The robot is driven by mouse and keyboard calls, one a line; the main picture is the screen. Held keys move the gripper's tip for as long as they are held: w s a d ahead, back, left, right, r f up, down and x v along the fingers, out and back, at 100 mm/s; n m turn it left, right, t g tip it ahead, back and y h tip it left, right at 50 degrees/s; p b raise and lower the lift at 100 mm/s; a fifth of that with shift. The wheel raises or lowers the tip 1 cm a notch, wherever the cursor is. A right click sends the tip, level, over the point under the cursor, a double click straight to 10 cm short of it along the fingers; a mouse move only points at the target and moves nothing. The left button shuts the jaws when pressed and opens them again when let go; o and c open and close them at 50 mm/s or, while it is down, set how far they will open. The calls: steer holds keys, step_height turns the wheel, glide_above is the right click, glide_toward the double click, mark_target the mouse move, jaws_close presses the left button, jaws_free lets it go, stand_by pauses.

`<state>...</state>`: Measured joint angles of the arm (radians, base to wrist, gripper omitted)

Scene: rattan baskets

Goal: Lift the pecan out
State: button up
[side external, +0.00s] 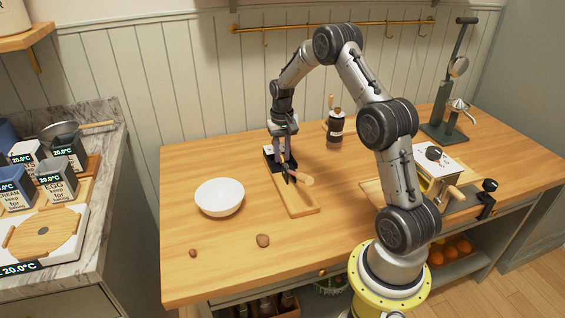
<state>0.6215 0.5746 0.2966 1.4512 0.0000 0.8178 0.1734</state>
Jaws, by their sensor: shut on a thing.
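My gripper (284,162) points straight down over a dark, lever-type device (271,157) at the back end of a wooden board (300,207). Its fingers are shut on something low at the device. What is between the fingertips is too small and too hidden to make out. The device's wooden lever handle (303,178) sticks out to the right of the fingers, close to them. I cannot make out a pecan in the device. Two brown nut-like things lie apart on the table: a larger one (263,240) near the front edge and a smaller one (193,253) to its left.
A white bowl (219,197) stands left of the board. A dark bottle (335,129) stands behind and to the right. A press with a white top (436,163) is clamped at the right, with a tall lever stand (444,120) behind it. The left front table is mostly clear.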

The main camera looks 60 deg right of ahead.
mark_target(282, 156)
steer(key=shift+r, duration=2.95)
